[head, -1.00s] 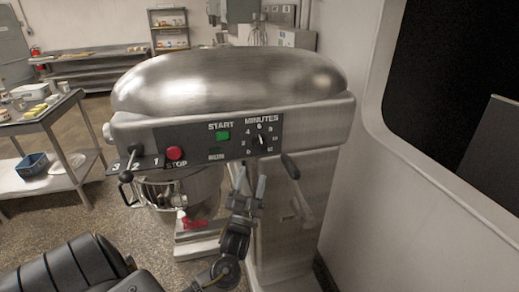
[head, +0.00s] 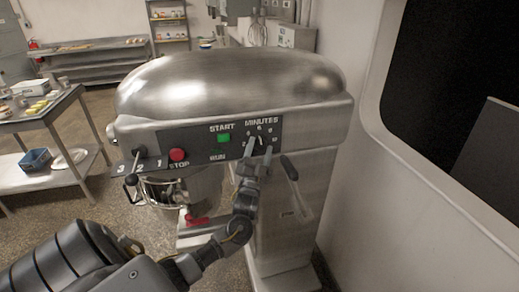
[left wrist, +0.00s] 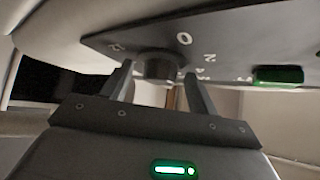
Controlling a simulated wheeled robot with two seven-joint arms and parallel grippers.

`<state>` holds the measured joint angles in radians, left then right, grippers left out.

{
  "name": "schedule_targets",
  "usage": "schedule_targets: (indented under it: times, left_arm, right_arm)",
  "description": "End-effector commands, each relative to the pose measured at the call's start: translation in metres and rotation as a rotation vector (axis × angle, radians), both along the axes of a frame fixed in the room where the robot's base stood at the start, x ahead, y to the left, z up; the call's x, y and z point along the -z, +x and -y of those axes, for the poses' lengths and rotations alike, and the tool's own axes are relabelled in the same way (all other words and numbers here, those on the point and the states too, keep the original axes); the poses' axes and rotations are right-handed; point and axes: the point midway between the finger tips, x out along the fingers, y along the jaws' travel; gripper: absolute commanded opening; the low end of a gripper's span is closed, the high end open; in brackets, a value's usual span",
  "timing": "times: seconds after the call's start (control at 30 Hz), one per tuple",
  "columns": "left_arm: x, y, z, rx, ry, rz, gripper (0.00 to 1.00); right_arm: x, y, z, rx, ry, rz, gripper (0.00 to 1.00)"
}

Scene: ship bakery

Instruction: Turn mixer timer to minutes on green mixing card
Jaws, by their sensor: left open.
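The timer dial sits at the right end of the dark control panel (head: 200,150) on the steel mixer (head: 230,85), under the word MINUTES. My left gripper (head: 259,147) is open in front of the dial and hides most of it and its lower numbers. In the left wrist view the round dark knob (left wrist: 158,66) lies between the two open fingertips, one on each side. I cannot tell whether they touch it or where its pointer stands. The green mixing card is not in view. My right gripper is not in view.
The green START button (head: 223,138) is just left of the dial. The red STOP button (head: 178,154) and a speed lever (head: 138,153) are farther left. A dark handle (head: 289,168) sticks out to the right. A steel trolley (head: 45,120) stands at the left.

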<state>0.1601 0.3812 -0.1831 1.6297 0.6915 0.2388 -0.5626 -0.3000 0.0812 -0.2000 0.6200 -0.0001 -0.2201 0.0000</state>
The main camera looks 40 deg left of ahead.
Motion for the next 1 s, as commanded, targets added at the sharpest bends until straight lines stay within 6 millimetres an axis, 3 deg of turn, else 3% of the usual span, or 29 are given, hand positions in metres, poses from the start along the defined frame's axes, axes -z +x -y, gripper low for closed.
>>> schedule_targets:
  times: [0.07, 0.4, 0.57, 0.8, 1.0]
  left_arm:
    - [0.0, 0.0, 0.0, 0.0, 0.0, 0.0, 0.59]
    - [0.0, -0.001, -0.001, -0.002, -0.001, 0.0, 0.15]
    - [-0.002, -0.001, -0.002, -0.005, 0.008, -0.012, 0.15]
    - [-0.006, -0.002, -0.003, -0.005, 0.073, -0.107, 0.15]
    - [-0.002, -0.002, -0.004, -0.007, 0.079, -0.114, 0.15]
  right_arm:
    - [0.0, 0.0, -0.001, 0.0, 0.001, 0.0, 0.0]
    - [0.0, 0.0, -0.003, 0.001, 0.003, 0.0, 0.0]
    - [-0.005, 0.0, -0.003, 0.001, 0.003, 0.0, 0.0]
    - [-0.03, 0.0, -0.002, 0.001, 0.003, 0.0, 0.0]
    - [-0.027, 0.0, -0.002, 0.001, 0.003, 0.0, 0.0]
